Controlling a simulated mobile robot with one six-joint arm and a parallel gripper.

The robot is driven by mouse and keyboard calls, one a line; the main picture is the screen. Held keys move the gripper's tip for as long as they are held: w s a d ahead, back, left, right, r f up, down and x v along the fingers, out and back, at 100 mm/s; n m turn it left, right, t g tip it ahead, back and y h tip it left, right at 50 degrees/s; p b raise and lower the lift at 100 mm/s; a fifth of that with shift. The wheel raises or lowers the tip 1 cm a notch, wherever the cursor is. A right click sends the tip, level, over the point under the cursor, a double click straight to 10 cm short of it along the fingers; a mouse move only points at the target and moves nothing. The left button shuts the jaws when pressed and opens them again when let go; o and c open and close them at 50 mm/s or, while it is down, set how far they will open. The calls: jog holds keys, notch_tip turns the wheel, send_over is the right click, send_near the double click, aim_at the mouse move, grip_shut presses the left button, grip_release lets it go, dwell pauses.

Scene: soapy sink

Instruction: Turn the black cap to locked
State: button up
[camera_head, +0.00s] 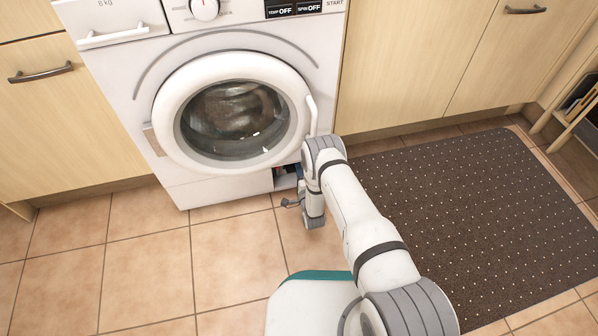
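A white washing machine (185,190) stands between wooden cabinets, its round door (238,110) closed. Low at its front right is a small open recess (287,172) with dark insides and bits of blue and red. My wrist partly covers this recess. I cannot make out the black cap or how it is turned; it may be hidden or too small to tell. My gripper (288,203) is low, just in front of and below the recess, pointing left. It is small and dark, and whether its fingers are open or shut does not show.
A dark dotted mat (470,220) covers the floor at the right. Tiled floor (150,260) is clear at the left. The door's white handle (312,115) is close to my wrist. A wooden rack (575,105) stands at the far right.

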jog(key=o, duration=0.4)
jog(key=shift+o, duration=0.2)
jog(key=shift+s, duration=0.1)
jog(key=p+v, duration=0.3)
jog(key=v, duration=0.4)
jog(key=shift+s, duration=0.35)
jog(key=shift+d, duration=0.15)
